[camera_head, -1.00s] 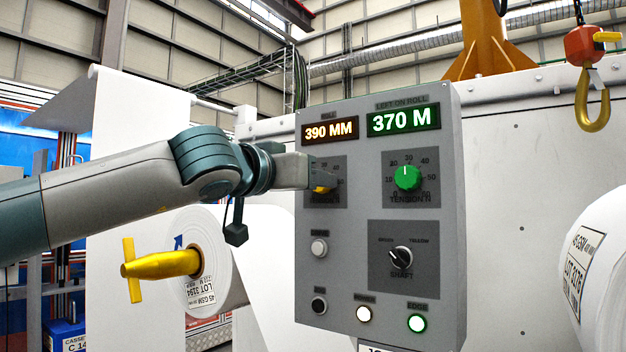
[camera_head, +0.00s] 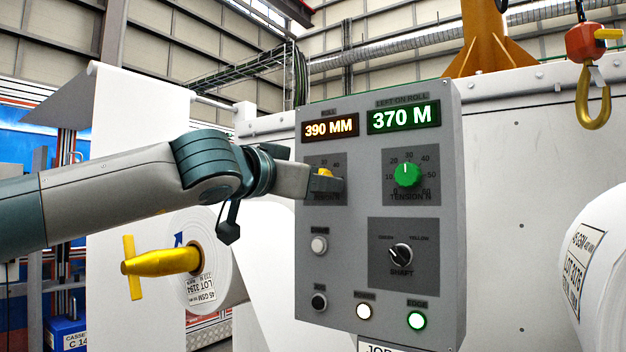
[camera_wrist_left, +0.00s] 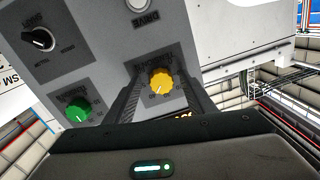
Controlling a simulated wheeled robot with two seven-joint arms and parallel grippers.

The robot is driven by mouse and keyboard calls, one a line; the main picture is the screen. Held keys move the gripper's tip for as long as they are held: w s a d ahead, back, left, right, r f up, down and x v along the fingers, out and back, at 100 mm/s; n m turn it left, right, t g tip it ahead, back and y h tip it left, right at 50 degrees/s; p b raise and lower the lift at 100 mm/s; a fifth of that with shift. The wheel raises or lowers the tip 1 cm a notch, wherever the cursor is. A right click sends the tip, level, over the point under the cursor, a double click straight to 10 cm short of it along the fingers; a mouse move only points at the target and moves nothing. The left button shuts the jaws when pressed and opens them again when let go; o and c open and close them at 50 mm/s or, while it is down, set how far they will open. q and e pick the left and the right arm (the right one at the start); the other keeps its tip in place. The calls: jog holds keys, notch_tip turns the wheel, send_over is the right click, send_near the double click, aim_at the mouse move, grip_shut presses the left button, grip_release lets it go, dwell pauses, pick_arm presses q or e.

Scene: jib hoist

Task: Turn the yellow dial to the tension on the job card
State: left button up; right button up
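The yellow dial (camera_head: 325,173) sits on the left of the grey control panel (camera_head: 340,285), partly hidden by my left gripper (camera_head: 335,184). In the left wrist view the yellow dial (camera_wrist_left: 160,82) shows between the two dark fingers of my left gripper (camera_wrist_left: 160,88), which look open with a small gap on each side. The dial's scale is mostly covered, so I cannot read its setting. The job card (camera_head: 385,348) is cut off at the bottom edge; only the start of its heading shows. My right gripper is out of view.
A green tension dial (camera_head: 407,175) is right of the yellow one, pointing near 30. Displays above read 390 MM (camera_head: 330,130) and 370 M (camera_head: 403,117). A black shaft switch (camera_head: 400,256) is below. A hoist hook (camera_head: 593,105) hangs at the right.

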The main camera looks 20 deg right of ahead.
pick_arm(q)
jog(key=b+v, duration=0.4)
jog(key=v, duration=1.3)
jog(key=shift+s+b, duration=0.2)
jog(key=shift+b, duration=0.1)
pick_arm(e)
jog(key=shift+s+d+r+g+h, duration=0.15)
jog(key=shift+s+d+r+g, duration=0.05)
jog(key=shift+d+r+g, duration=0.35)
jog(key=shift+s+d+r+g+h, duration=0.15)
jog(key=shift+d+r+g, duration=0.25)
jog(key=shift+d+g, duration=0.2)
pick_arm(q)
jog(key=shift+a, duration=0.15)
